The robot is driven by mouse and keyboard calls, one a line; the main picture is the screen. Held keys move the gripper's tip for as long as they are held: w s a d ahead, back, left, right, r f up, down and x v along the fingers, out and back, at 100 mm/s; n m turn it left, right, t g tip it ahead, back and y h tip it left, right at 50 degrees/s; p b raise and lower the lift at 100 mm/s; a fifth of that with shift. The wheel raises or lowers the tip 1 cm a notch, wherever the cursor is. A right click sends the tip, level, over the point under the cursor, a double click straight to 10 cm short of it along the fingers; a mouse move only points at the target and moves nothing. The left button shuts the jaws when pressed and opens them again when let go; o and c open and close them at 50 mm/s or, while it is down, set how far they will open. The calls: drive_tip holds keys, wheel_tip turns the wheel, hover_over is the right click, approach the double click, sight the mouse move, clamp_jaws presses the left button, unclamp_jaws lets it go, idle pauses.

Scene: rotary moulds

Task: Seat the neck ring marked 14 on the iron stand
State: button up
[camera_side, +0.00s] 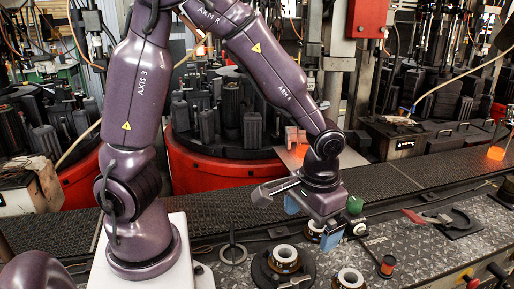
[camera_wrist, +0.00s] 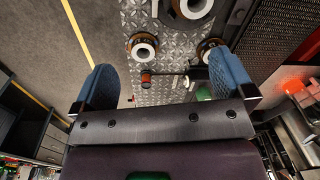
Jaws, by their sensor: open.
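Three neck rings with white tops and brown-and-dark sides show in the side view. One neck ring (camera_side: 284,255) sits on a round black base (camera_side: 262,271), which may be the iron stand. A second neck ring (camera_side: 349,279) stands at the bottom edge, and a third neck ring (camera_side: 314,229) is partly hidden behind my gripper (camera_side: 311,222). I cannot read which is marked 14. In the wrist view, two rings (camera_wrist: 143,47) (camera_wrist: 208,48) lie beyond my gripper (camera_wrist: 164,84), and the ring on the base is cut off at the top. My gripper is open and empty, its blue fingers wide apart above the bench.
The metal tread-plate bench (camera_side: 408,256) carries a flat ring with a handle (camera_side: 233,254), a small red-and-black cylinder (camera_side: 387,266) and a dark flat fixture (camera_side: 450,221) at the right. A dark conveyor (camera_side: 410,183) runs behind. A red drum of moulds (camera_side: 225,172) stands farther back.

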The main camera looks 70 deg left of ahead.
drive_tip(key=s+a+r+m+t, duration=0.1)
drive_tip(key=s+r+t, duration=0.1)
drive_tip(key=s+r, duration=0.2)
drive_tip(key=s+a+r+m+t+h, duration=0.1)
drive_tip(key=s+r, duration=0.4)
drive_tip(key=r, duration=0.5)
drive_tip(key=shift+s+a+r+m+t, duration=0.25)
drive_tip(key=shift+s+r+m+t, duration=0.1)
drive_tip(key=shift+m+t, duration=0.4)
drive_tip(key=shift+w, duration=0.1)
wheel_tip(320, 180, up, 7)
idle(0.4)
drive_tip(key=shift+n+t, duration=0.35)
drive_tip(key=shift+t, duration=0.2)
drive_tip(key=f, duration=0.3)
drive_tip(key=a+f, duration=0.1)
drive_tip(key=f, duration=0.1)
drive_tip(key=shift+s+f, duration=0.2)
drive_tip(key=shift+s, duration=0.1)
